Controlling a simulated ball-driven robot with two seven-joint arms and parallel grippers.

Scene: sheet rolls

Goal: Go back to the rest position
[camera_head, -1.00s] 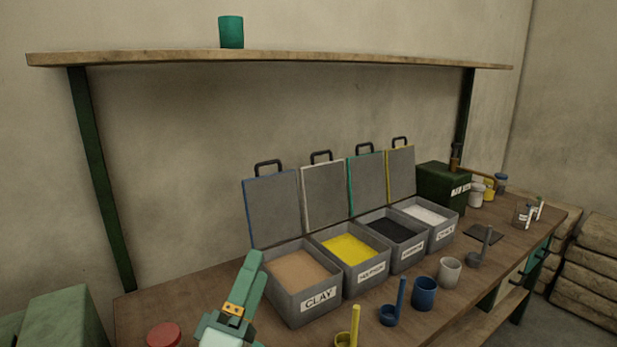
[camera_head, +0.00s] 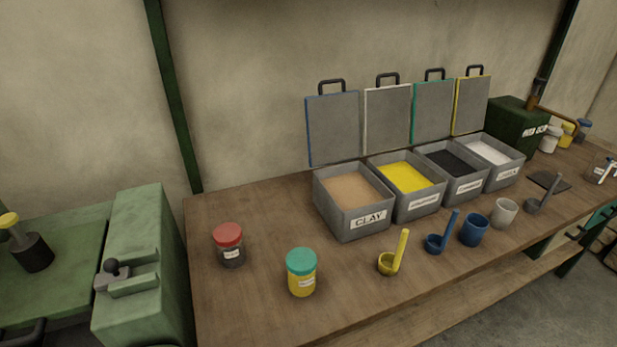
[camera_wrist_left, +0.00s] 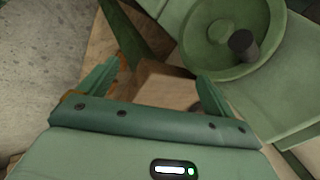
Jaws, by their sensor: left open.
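My left gripper (camera_wrist_left: 158,72) shows in the left wrist view, with its two green fingers spread apart and nothing between them. Brown surfaces lie beyond the fingers, and a green round dish-like part (camera_wrist_left: 218,62) with a dark peg is at the upper right, apart from the fingers. Neither of my grippers shows in the head view. My right gripper is in no view.
The wooden bench (camera_head: 250,310) holds a red-lidded jar (camera_head: 229,245), a green-lidded yellow jar (camera_head: 301,273), a clay bin (camera_head: 355,205) beside other open bins, a yellow scoop (camera_head: 392,258) and a blue cup (camera_head: 474,230). A green machine (camera_head: 140,270) stands at the left.

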